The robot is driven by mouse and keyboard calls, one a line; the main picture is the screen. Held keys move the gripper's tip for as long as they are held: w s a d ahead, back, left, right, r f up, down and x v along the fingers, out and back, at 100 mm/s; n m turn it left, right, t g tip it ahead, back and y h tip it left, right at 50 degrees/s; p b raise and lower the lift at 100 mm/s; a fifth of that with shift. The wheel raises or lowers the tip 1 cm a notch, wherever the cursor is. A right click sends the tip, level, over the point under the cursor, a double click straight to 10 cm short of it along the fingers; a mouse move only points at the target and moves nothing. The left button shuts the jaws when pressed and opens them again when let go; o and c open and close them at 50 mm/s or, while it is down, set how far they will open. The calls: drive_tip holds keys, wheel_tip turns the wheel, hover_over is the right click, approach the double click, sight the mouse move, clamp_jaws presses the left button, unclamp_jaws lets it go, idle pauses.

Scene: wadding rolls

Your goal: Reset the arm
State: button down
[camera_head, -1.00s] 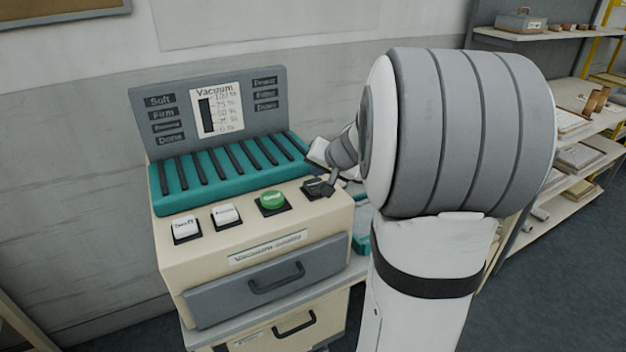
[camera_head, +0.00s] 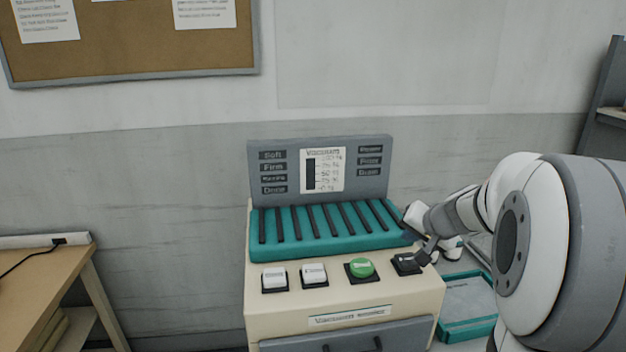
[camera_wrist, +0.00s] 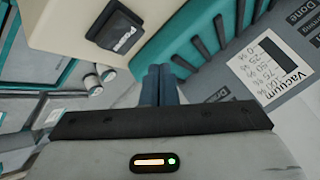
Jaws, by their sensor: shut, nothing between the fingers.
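My arm reaches in from the right in the head view. My gripper (camera_head: 426,248) is beside the right end of the vacuum machine (camera_head: 345,296), close to its black switch (camera_head: 407,263); whether it touches cannot be told there. In the wrist view, the blue-grey fingers of my gripper (camera_wrist: 160,84) are together and empty. The black switch (camera_wrist: 115,28) shows at upper left, apart from the fingertips in the picture. The teal ribbed top (camera_wrist: 205,45) lies at upper right.
A green button (camera_head: 361,267) and two white buttons sit on the machine's front ledge. A teal tray (camera_head: 468,300) lies to its right. A wooden table (camera_head: 40,290) stands at left, a cork board (camera_head: 130,45) hangs on the wall. Floor between table and machine looks clear.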

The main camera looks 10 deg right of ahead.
drive_tip(key=s+a+n+g+y, duration=0.1)
drive_tip(key=s+a+n+g, duration=0.25)
drive_tip(key=s+a, duration=0.75)
drive_tip(key=s+a+f+n+g+h, duration=0.1)
drive_tip(key=s+a+n, duration=0.1)
drive_tip(key=s, duration=0.5)
drive_tip(key=s+a+f+n+g+h, duration=0.1)
drive_tip(key=s+a+f, duration=0.1)
drive_tip(key=s, duration=0.4)
drive_tip(key=shift+s+f+n, duration=0.2)
drive_tip(key=shift+s+n, duration=0.15)
